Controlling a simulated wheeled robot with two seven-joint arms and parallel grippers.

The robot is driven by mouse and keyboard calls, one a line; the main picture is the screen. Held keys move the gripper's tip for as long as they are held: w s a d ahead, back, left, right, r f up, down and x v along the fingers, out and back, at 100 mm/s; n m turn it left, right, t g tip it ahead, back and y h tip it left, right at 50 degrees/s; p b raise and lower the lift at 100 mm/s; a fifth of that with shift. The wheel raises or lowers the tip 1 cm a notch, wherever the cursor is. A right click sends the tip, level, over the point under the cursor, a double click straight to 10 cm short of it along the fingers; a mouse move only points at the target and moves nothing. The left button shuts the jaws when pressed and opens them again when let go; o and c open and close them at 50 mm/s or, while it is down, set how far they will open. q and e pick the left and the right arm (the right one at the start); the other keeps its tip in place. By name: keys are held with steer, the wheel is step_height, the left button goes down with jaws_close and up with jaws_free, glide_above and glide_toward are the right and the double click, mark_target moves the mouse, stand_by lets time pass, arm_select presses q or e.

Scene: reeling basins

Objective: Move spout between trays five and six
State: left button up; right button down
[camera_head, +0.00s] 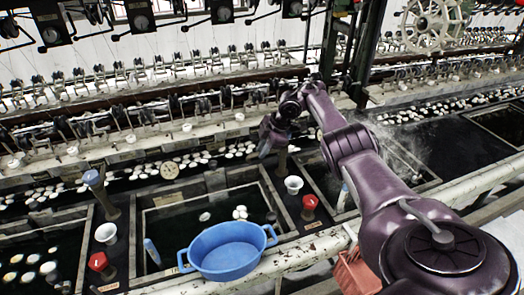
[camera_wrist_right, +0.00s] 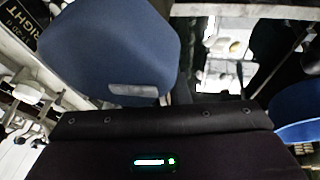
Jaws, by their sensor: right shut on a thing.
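My right arm reaches in from the right in the head view. Its gripper (camera_head: 272,137) is at the top of a brown spout pipe (camera_head: 283,162) on the divider between the middle and right basins. A blue rounded spout handle (camera_wrist_right: 110,50) fills the upper left of the right wrist view, right against the gripper, which is shut on it. The fingertips are hard to make out. A similar spout with a blue top (camera_head: 93,180) stands tilted on the left divider. The middle basin (camera_head: 165,200) holds dark water and a few white cocoons. Tray numbers are not readable. My left gripper is not in view.
A blue tub (camera_head: 228,250) sits on the front rail. White cups (camera_head: 293,185) and red knobs (camera_head: 309,202) stand on the dividers. A red basket (camera_head: 355,272) is below my right arm. Reeling machinery (camera_head: 150,80) runs along the back.

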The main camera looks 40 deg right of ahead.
steer(key=shift+s+n, duration=0.25)
steer(key=shift+n, duration=0.05)
steer(key=shift+a+f, duration=0.1)
steer(key=c, duration=1.4)
jaws_free()
steer(key=shift+o, duration=0.2)
steer(key=p+v, duration=0.6)
steer(key=v, duration=0.2)
steer(key=shift+p, duration=0.3)
steer(key=shift+w+f, duration=0.1)
steer(key=shift+w, duration=0.05)
